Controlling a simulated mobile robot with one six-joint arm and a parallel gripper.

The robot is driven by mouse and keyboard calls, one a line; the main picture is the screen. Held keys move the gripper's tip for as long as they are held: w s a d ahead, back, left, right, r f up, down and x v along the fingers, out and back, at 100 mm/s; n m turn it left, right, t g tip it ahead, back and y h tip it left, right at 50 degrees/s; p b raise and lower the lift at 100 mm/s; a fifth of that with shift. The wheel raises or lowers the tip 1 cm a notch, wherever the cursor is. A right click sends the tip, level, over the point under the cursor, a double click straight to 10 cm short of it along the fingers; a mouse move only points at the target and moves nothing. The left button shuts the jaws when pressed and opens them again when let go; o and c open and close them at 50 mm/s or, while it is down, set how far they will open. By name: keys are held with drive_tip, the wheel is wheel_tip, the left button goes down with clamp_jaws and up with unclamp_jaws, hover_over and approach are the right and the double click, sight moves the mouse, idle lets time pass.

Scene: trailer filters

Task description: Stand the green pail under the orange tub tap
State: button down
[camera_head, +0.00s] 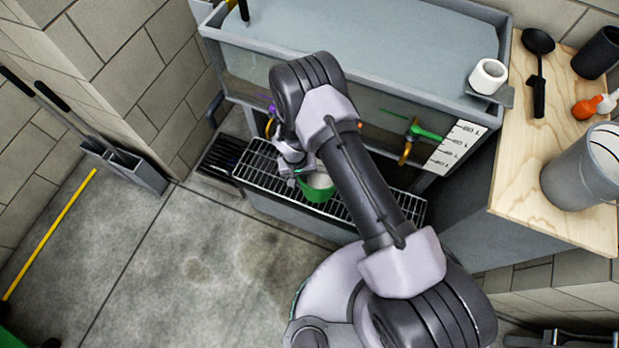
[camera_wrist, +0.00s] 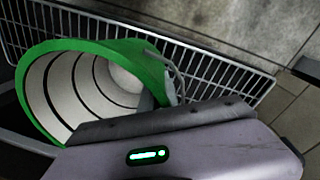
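The green pail (camera_head: 318,192) is at the wire rack below the tub, right under my gripper (camera_head: 298,170). In the wrist view the pail's green rim (camera_wrist: 52,50) and pale ribbed inside show close up, and its rim runs behind the dark edge of my gripper (camera_wrist: 170,118). The fingertips are mostly hidden, so I cannot tell whether they close on the rim. The grey tub (camera_head: 400,100) has a purple-handled tap (camera_head: 271,108) at left and a green-handled tap (camera_head: 427,134) at right. A small orange bit (camera_head: 359,124) shows beside my arm; the rest of that tap is hidden.
The wire rack (camera_head: 392,200) spans the front below the tub. A wooden counter (camera_head: 545,130) at right holds a ladle, bottles and a grey bucket (camera_head: 575,180). The floor (camera_head: 200,270) at front left is clear.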

drive_tip(key=shift+w+d+f+b, duration=0.15)
drive_tip(key=shift+w+d, duration=0.3)
drive_tip(key=shift+w, duration=0.15)
drive_tip(key=shift+w+d+f+b, duration=0.15)
drive_tip(key=shift+w+d, duration=0.3)
drive_tip(key=shift+w, duration=0.15)
wheel_tip(320, 180, down, 3)
drive_tip(key=shift+d+r+b, duration=0.1)
drive_tip(key=shift+b, duration=0.8)
drive_tip(key=shift+f, duration=0.4)
drive_tip(key=shift+r, duration=0.2)
drive_tip(key=c, duration=2.1)
unclamp_jaws()
drive_tip(key=shift+f, duration=0.2)
drive_tip(key=o, duration=0.5)
drive_tip(key=shift+r, duration=0.15)
